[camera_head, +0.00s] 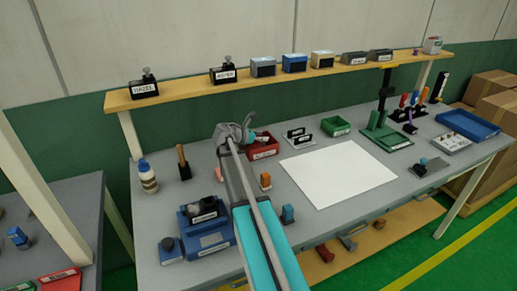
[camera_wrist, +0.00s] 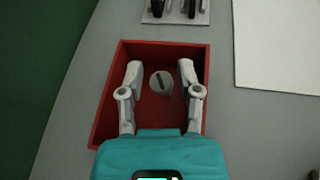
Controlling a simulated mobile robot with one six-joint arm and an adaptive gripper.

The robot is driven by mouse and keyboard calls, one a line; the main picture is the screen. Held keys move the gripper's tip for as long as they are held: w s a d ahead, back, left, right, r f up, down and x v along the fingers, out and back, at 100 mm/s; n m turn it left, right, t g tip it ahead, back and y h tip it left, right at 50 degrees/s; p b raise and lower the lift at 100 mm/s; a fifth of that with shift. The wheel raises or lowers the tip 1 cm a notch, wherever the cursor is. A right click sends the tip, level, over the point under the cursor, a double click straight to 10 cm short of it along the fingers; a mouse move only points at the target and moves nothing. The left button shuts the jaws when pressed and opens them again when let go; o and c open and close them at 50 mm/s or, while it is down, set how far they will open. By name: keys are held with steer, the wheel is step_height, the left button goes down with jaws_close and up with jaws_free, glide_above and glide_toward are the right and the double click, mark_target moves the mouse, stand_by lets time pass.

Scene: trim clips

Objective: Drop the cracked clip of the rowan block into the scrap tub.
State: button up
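A red tub (camera_head: 264,153) with a white label sits on the grey bench; its label is too small to read. In the wrist view the red tub (camera_wrist: 116,75) lies under my gripper (camera_wrist: 163,82). A small grey rounded piece with a dark line across it (camera_wrist: 161,83), apparently a clip, is over the tub's floor between my fingers. Both fingers stand wide apart with a gap on each side of it. My gripper (camera_head: 250,137) is open at the tub in the head view. Shelf blocks labelled HAZEL (camera_head: 144,88) and ASPEN (camera_head: 222,74) carry clips; no rowan label is readable.
A white plate with two black pieces (camera_head: 298,137) stands close behind the tub. A green tub (camera_head: 336,126) and a white sheet (camera_head: 340,173) are to the right. A wooden-handled tool (camera_head: 183,163) and a bottle (camera_head: 147,177) stand left. The sheet area is clear.

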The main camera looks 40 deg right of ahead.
steer(key=shift+o, duration=1.2)
steer(key=shift+r, duration=0.2)
